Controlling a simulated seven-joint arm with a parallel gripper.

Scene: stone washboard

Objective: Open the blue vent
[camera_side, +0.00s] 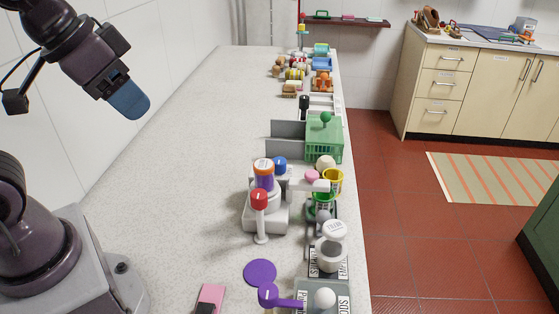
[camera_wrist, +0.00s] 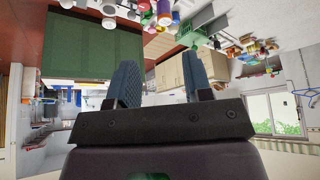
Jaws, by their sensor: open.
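I cannot tell for sure which part is the blue vent. A blue rounded piece (camera_side: 280,165) shows beside the purple-and-orange jar (camera_side: 263,177) on a white stand. A blue box-like thing (camera_side: 321,64) lies at the far end of the counter; its details are too small to read. My gripper (camera_side: 128,100) is raised high at the left, well apart from both. In the wrist view my gripper (camera_wrist: 163,82) has its two blue-grey fingers spread with nothing between them.
The long speckled counter (camera_side: 190,145) is mostly clear on its left. Along its right edge stand a red-topped lever (camera_side: 259,200), a green crate (camera_side: 324,139), yellow and green cups, and a purple lever (camera_side: 268,295). A purple disc (camera_side: 260,272) lies near the front.

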